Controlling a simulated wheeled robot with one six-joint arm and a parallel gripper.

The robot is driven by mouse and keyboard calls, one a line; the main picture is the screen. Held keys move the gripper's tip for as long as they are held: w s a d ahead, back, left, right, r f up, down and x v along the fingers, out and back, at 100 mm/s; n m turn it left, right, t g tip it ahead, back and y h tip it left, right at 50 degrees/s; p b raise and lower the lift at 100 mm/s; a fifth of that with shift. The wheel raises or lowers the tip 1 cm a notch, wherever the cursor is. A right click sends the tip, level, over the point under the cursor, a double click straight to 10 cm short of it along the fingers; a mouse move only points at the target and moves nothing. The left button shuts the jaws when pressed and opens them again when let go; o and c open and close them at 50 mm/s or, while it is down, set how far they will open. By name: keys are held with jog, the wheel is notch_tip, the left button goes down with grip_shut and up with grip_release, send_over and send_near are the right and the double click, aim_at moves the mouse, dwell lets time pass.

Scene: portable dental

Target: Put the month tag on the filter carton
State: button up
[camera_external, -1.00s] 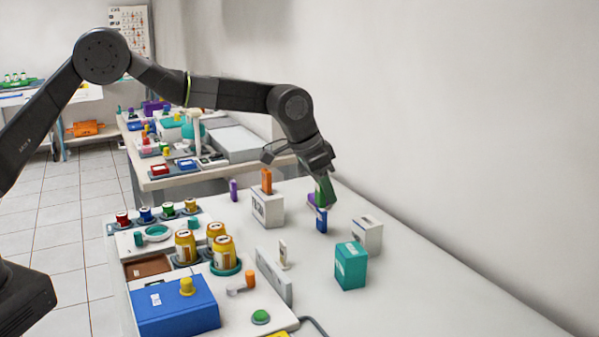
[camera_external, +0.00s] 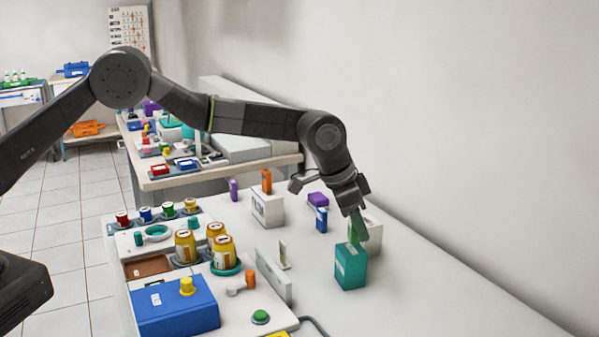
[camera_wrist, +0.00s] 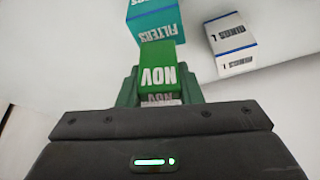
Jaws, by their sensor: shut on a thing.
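My gripper (camera_external: 358,232) is shut on a green month tag, which reads NOV in the wrist view (camera_wrist: 163,65). In the external view the tag (camera_external: 352,237) is partly hidden by the fingers. The teal filter carton (camera_external: 350,270), marked FILTERS in the wrist view (camera_wrist: 155,22), stands upright on the worktop. The tag is held close to this carton, at its far side in the external view. Whether they touch cannot be told.
A white carton (camera_external: 374,237) stands close behind the teal one and also shows in the wrist view (camera_wrist: 232,45). A white box (camera_external: 267,209) holds an orange tag (camera_external: 266,181). Blue (camera_external: 321,221) and purple (camera_external: 318,199) pieces stand nearby.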

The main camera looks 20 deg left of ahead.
jog(key=shift+f, duration=0.85)
jog(key=shift+f, duration=0.2)
jog(key=o, duration=1)
jog(key=shift+c, duration=0.2)
jog(key=shift+r, duration=0.1)
jog(key=shift+r, duration=0.35)
jog(key=b+v, duration=0.2)
jog(key=v, duration=0.9)
jog(key=shift+a+r, duration=0.2)
jog(key=shift+a, duration=0.1)
jog(key=shift+s, duration=0.1)
